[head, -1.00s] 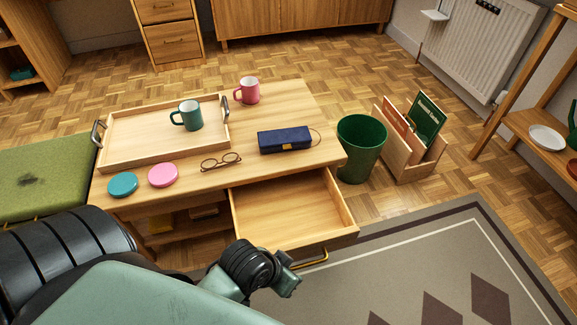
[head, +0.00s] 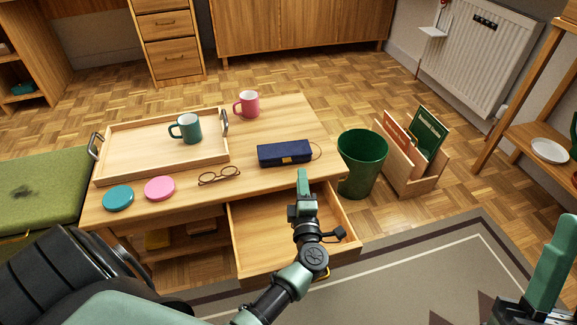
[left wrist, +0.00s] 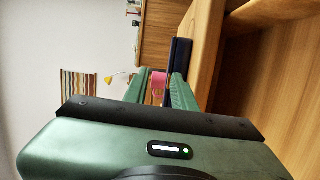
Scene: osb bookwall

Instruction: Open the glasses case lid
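The glasses case (head: 284,153) is dark blue with a gold clasp on its front and a thin loop at its right end. It lies on the table (head: 270,120) near the front edge, and its lid is down. It also shows as a dark blue strip in the left wrist view (left wrist: 180,55). My left gripper (head: 303,176) is in front of the case, above the open drawer, apart from the case. In the left wrist view its two green fingers stand apart with nothing held between them. My right gripper (head: 550,262) is partly visible at the lower right edge, away from the table.
The open drawer (head: 262,245) juts out below the case. Glasses (head: 219,176), pink (head: 160,188) and teal (head: 118,198) discs lie left of it. A tray (head: 125,170) with a teal mug (head: 186,128), and a pink mug (head: 247,104), stand behind. A green bin (head: 362,165) is at right.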

